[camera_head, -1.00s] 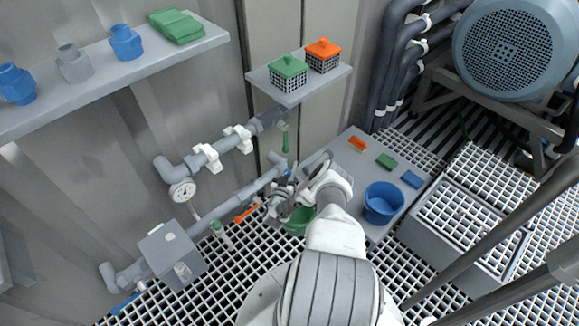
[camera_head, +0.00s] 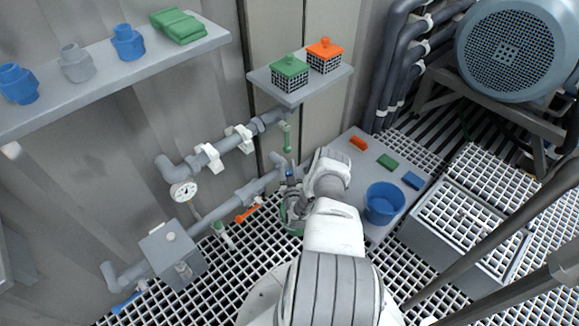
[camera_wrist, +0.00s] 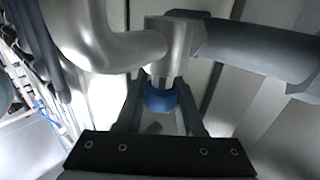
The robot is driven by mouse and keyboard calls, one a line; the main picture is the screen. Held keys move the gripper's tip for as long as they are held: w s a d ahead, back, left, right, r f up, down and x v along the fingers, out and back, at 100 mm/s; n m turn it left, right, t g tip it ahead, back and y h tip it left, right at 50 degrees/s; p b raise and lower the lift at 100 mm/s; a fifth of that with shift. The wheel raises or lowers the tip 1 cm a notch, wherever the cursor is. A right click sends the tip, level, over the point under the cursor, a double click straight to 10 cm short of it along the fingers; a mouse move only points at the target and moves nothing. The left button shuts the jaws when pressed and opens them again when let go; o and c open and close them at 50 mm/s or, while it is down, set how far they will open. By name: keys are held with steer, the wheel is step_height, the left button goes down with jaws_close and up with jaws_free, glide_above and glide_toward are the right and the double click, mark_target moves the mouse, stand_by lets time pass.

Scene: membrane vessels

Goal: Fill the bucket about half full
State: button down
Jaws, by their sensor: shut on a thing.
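My gripper (camera_wrist: 160,88) is shut on a round blue fitting (camera_wrist: 159,101) on a short grey stem below a pipe junction in the wrist view. In the head view, my gripper (camera_head: 294,199) is at the lower wall pipe's right end, largely hidden by my arm. A green bucket (camera_head: 285,216) shows only partly around my gripper, on or near the grating. A blue bucket (camera_head: 384,204) stands on the grey table. The inside of the green bucket is hidden, and I cannot tell its water level.
Orange (camera_head: 358,143), green (camera_head: 387,161) and blue (camera_head: 413,180) blocks lie on the grey table (camera_head: 352,158). The lower pipe (camera_head: 225,204) has an orange-handled valve (camera_head: 249,211). A pressure gauge (camera_head: 183,192) is at left.

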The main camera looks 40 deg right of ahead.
steer(key=n+y, duration=0.1)
steer(key=n+t+y, duration=0.1)
steer(key=y, duration=0.1)
steer(key=n+t+y, duration=0.1)
steer(key=y, duration=0.1)
steer(key=shift+w+a+n, duration=0.25)
steer(key=shift+a+n, duration=0.15)
steer(key=shift+a+n+t+y, duration=0.2)
steer(key=shift+n+y, duration=0.65)
steer(key=shift+y, duration=0.6)
steer(key=shift+a+n+t+y, duration=0.1)
steer(key=shift+a+n+y, duration=0.15)
steer(key=shift+n+y, duration=0.9)
steer(key=shift+y, duration=0.4)
steer(key=c, duration=0.5)
jaws_free()
steer(key=s+p, duration=0.1)
steer(key=s, duration=0.4)
steer(key=s+d+p, duration=0.1)
steer(key=s, duration=0.5)
steer(key=s+p, duration=0.1)
steer(key=s, duration=0.5)
steer(key=shift+s+d+p, duration=0.2)
steer(key=shift+d+p, duration=0.15)
